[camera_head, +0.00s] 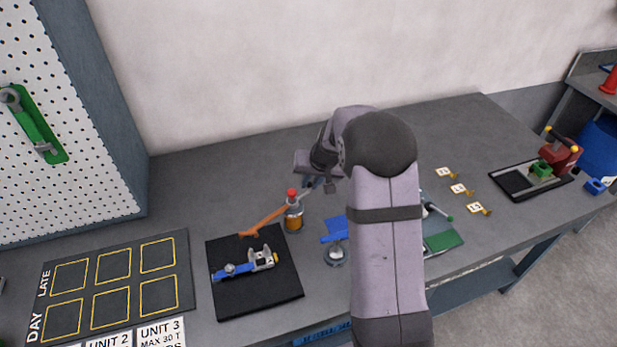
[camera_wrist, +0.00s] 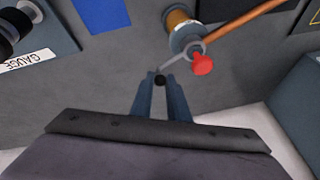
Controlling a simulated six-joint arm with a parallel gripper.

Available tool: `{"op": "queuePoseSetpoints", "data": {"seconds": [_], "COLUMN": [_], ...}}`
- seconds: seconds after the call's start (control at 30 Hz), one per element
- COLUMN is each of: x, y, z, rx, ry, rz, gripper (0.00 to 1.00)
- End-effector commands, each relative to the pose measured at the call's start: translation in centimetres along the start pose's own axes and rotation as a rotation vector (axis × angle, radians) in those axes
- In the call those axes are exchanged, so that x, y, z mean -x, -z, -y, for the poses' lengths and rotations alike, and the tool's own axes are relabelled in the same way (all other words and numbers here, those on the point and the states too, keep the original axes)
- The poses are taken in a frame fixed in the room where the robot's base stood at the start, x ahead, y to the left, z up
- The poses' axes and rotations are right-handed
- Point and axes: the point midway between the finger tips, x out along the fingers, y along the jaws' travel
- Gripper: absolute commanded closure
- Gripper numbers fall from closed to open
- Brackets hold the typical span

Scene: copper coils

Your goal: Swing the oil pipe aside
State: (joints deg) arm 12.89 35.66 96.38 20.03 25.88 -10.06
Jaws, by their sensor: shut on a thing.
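The oil pipe (camera_head: 265,221) is a thin orange arm that reaches left from an amber oil bottle (camera_head: 293,218) with a red knob (camera_head: 292,192). Its left end is over the back edge of a black mat (camera_head: 262,303). A grey lever extends from the pivot on the side opposite the pipe and ends in a black knob (camera_wrist: 160,80). My gripper (camera_wrist: 166,84) is shut on this knob in the wrist view, where the pipe (camera_wrist: 240,17) runs off to the upper right. In the head view my gripper (camera_head: 312,183) is small and partly hidden by my wrist.
A blue and grey fixture (camera_head: 245,265) lies on the mat. A blue block (camera_head: 335,229) and a round metal piece (camera_head: 335,254) are right of the bottle. A marked board (camera_head: 187,280) lies at the left. The bench behind the bottle is clear.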

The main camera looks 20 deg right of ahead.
Motion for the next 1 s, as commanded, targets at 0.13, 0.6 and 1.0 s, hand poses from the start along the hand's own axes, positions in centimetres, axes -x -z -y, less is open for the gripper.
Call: {"op": "queuePoseSetpoints", "data": {"seconds": [0.13, 0.6, 1.0], "x": [0.7, 0.9, 0.9], "y": [-0.3, -1.9, -3.5], "z": [-0.1, -0.8, -1.0], "rx": [-0.084, -0.342, -0.577], "ry": [-0.036, -0.142, -0.235], "rz": [-0.021, -0.081, -0.133], "gripper": [1.0, 1.0, 1.0]}}
